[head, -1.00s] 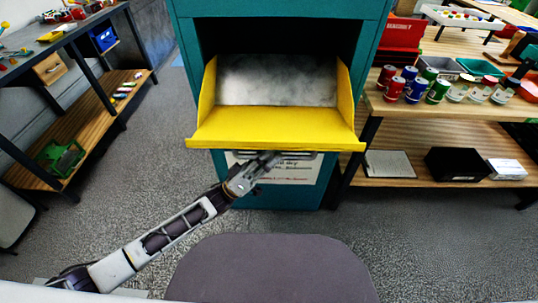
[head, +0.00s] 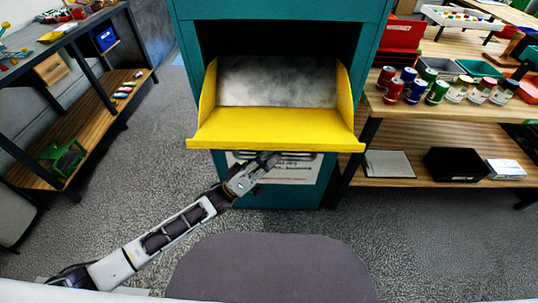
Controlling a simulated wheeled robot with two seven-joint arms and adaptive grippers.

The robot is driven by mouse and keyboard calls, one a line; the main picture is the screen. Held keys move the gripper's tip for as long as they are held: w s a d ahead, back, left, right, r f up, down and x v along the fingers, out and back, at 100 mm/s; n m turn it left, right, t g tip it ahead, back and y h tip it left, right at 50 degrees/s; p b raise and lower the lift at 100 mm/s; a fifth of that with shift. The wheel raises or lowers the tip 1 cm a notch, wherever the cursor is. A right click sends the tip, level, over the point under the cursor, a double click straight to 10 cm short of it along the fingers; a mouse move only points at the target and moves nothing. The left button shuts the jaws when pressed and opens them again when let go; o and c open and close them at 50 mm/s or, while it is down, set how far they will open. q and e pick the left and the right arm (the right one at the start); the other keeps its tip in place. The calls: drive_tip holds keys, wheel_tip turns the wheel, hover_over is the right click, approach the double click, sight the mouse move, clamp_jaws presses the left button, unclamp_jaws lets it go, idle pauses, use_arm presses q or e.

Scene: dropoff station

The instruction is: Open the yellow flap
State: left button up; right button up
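The yellow flap (head: 275,129) of the teal dropoff box (head: 280,12) is tilted down and out towards me. Its yellow side walls and grey inner plate (head: 277,80) show in the dark opening. My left gripper (head: 272,160) is just under the flap's front edge, by the dark handle (head: 298,155) below it. The fingertips are partly hidden by the flap, so I cannot tell whether they touch the handle or are closed. My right gripper is not in view.
On the right, a wooden shelf unit (head: 445,112) carries several cans (head: 415,90), trays and a black box (head: 455,164). On the left, a workbench (head: 100,110) holds tools and a green item (head: 62,158). Grey floor between is clear.

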use_arm(q)
drive_tip(key=shift+s, duration=0.1)
drive_tip(key=v, duration=1.2)
idle(0.4)
